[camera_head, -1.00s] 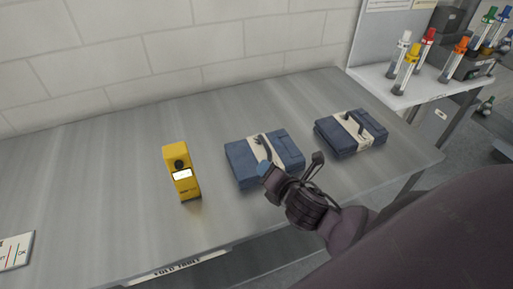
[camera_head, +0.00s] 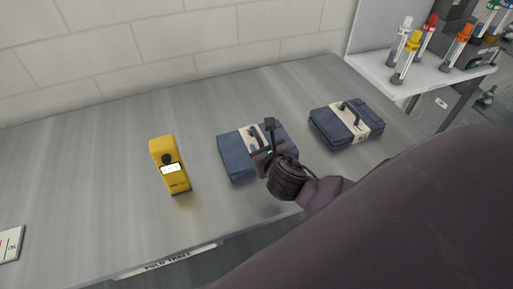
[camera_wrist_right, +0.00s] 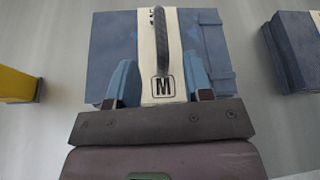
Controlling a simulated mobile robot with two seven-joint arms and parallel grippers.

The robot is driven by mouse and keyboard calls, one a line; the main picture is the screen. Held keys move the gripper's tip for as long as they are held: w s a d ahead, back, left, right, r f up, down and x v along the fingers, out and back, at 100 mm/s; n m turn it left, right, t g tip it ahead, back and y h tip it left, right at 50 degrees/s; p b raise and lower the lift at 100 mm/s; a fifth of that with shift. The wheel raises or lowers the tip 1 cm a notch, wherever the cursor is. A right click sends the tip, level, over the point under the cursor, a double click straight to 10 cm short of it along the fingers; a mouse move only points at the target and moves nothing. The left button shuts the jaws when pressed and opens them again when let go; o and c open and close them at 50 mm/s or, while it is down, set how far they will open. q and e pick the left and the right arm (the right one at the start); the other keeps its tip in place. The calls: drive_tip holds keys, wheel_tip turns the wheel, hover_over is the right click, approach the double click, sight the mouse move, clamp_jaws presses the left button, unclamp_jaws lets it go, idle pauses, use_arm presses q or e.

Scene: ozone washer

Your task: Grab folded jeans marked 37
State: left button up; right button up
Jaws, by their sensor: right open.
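Two folded blue jeans bundles lie on the grey table, each with a pale band and a dark handle loop. The left bundle (camera_head: 236,158) is partly hidden by my right gripper (camera_head: 262,138). In the right wrist view its band carries a letter M, and the bundle (camera_wrist_right: 112,45) lies ahead of the fingers. My right gripper (camera_wrist_right: 160,84) is open, with one blue-padded finger on each side of the handle loop; I cannot tell if they touch it. The right bundle (camera_head: 345,122) stands apart. No 37 is readable. My left gripper is not in view.
A yellow handheld device (camera_head: 170,165) stands upright left of the bundles. A rack shelf (camera_head: 400,85) with colour-capped tubes is at the back right. A white card (camera_head: 10,244) lies at the left edge. The table's left and back parts are clear.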

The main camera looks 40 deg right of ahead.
sight(258, 136)
drive_tip(key=shift+x, duration=3.5)
drive_tip(key=shift+r, duration=0.2)
drive_tip(key=shift+c, duration=0.3)
clamp_jaws()
